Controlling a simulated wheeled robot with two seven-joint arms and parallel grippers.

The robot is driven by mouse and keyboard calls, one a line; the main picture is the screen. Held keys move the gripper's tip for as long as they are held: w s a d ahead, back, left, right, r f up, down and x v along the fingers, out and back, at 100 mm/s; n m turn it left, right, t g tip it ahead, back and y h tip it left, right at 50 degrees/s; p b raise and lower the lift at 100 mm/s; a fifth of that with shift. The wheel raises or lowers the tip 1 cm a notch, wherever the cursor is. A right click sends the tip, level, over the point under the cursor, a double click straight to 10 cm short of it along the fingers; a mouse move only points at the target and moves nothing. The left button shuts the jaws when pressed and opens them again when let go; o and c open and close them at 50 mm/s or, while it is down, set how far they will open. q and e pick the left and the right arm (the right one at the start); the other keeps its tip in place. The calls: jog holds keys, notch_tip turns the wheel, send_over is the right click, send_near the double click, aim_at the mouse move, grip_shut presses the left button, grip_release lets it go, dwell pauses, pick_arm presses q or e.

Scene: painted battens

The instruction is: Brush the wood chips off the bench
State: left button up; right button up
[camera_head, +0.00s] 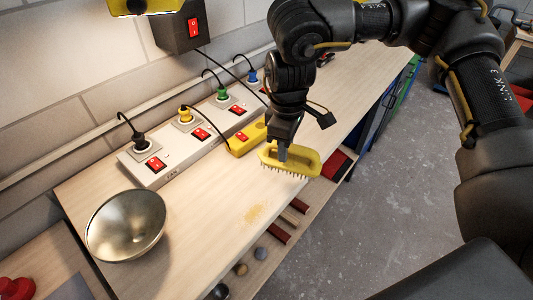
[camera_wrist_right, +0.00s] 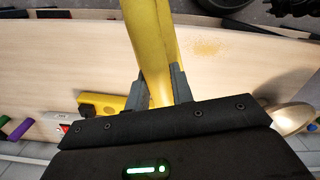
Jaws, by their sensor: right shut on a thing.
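A yellow brush (camera_head: 289,160) with pale bristles is gripped by my right gripper (camera_head: 283,152), which comes down from above in the head view. The brush is over the bench (camera_head: 205,215), near its front edge; I cannot tell whether the bristles touch the top. In the right wrist view the brush's yellow handle (camera_wrist_right: 152,45) runs between the two grey fingers (camera_wrist_right: 158,88). A small patch of tan wood chips (camera_head: 255,214) lies on the bench near its front edge, below and left of the brush. The chips also show in the right wrist view (camera_wrist_right: 207,48). My left gripper is not in view.
A metal bowl (camera_head: 126,225) stands at the bench's left end. A white power strip (camera_head: 188,139) with plugs and red switches lies along the back. A yellow switched box (camera_head: 247,137) sits just behind the brush. Shelves with several items show below the front edge, above grey floor (camera_head: 390,215).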

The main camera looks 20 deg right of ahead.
aim_at(273, 165)
jog(key=a+n+p, duration=0.1)
jog(key=n, duration=0.2)
jog(key=a+n+p, duration=0.1)
jog(key=n, duration=0.2)
jog(key=s+a+n+p, duration=0.1)
jog(key=n+p, duration=0.1)
jog(key=n, duration=0.1)
jog(key=shift+a+f, duration=0.2)
jog(key=n, duration=0.2)
jog(key=a+n+p, duration=0.1)
jog(key=n, duration=0.1)
jog(key=s+a+f+n+p, duration=0.1)
jog(key=n, duration=0.1)
jog(key=shift+f, duration=0.15)
